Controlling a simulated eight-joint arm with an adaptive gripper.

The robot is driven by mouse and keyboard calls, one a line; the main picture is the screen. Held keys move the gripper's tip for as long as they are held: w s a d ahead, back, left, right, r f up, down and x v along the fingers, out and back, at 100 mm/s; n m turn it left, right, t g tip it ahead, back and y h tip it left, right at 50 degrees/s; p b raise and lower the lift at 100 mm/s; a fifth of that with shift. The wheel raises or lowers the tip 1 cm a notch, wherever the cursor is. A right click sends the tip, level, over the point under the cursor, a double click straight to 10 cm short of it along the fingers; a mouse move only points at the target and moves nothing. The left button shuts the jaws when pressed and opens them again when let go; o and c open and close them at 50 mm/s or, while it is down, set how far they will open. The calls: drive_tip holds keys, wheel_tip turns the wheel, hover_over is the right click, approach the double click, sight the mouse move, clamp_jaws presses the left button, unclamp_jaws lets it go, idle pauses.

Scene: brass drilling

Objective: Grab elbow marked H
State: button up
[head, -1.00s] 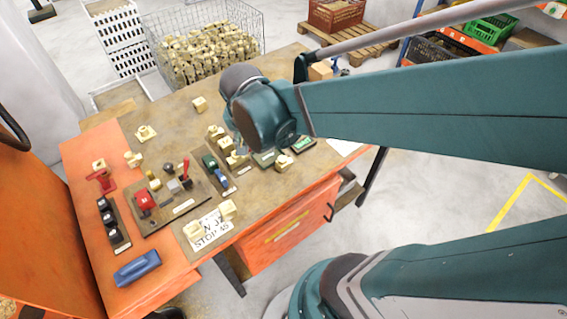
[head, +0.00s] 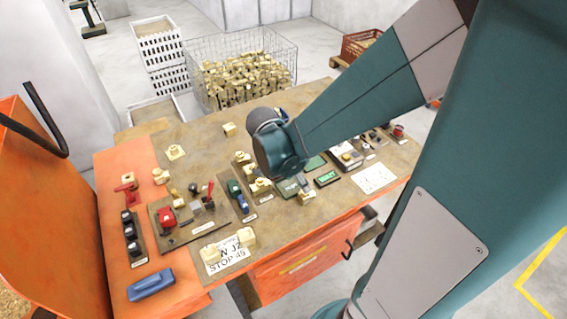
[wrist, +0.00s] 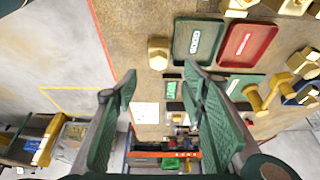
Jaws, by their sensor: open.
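Several brass fittings lie on the workbench, and I cannot read a letter H on any of them. In the head view one fitting (head: 229,129) sits alone near the back, another (head: 175,152) lies left of it, and one (head: 306,197) lies near the front edge. In the wrist view a brass fitting (wrist: 158,53) lies just beyond my fingertips, and a larger one (wrist: 304,62) is at the right. My gripper (wrist: 158,80) is open and empty above the bench. In the head view my arm hides its fingers.
A green tray (wrist: 196,42) and a red tray (wrist: 247,44) lie near the fittings in the wrist view. A paper sign (head: 226,254), a blue handle (head: 150,285) and black knobs (head: 129,232) are on the bench. A wire basket of brass parts (head: 240,80) stands behind it.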

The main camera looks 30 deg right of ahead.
sight(307, 195)
idle(0.4)
drive_tip(key=shift+x, duration=1.3)
drive_tip(key=shift+f+b, duration=0.15)
drive_tip(key=shift+b, duration=0.15)
drive_tip(key=shift+s+b+x, duration=0.2)
drive_tip(key=shift+b+x, duration=0.25)
drive_tip(key=shift+x, duration=2)
drive_tip(key=c, duration=1.3)
